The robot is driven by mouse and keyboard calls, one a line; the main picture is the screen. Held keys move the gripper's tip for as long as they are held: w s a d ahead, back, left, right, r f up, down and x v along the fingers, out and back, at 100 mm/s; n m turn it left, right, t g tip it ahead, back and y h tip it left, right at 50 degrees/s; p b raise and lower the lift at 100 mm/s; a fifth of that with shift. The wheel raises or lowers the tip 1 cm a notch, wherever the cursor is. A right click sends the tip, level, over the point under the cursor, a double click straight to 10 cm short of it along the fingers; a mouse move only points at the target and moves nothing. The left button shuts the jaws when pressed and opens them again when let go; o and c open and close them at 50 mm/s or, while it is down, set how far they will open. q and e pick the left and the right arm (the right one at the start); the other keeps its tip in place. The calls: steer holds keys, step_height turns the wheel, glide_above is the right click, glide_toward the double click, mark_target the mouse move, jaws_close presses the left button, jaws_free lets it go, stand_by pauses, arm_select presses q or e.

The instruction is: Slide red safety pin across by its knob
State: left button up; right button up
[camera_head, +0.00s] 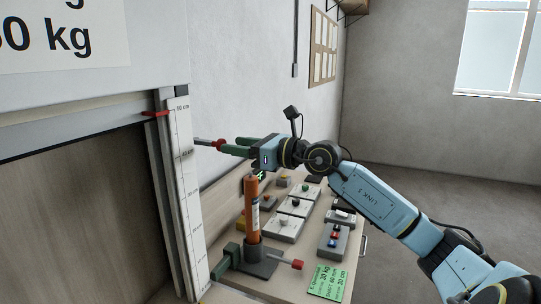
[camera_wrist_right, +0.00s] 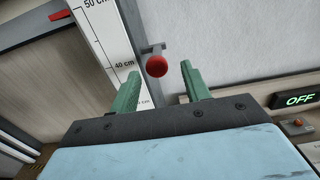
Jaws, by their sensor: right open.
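The red knob (camera_head: 221,143) of the safety pin sits on the end of a thin rod beside the scale at the shutter's side rail. In the right wrist view the round red knob (camera_wrist_right: 156,66) shows just beyond and between the fingertips, near the 40 cm mark. My right gripper (camera_head: 229,145) reaches in from the right with its green fingers pointing at the knob. In the right wrist view the gripper (camera_wrist_right: 160,74) is open, with a gap around the knob and no visible grip on it. My left gripper is out of view.
The grey shutter (camera_head: 70,125) carries a red pointer (camera_head: 155,113) near the 50 cm mark. Below my right gripper, an orange cylinder (camera_head: 251,205) stands upright on a bench with several switch boxes and a green card (camera_head: 328,281). A display (camera_wrist_right: 297,100) reads OFF.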

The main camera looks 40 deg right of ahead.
steer(key=b+v, duration=0.3)
steer(key=v, duration=0.5)
steer(key=shift+s+d, duration=0.2)
steer(key=shift+s, duration=0.15)
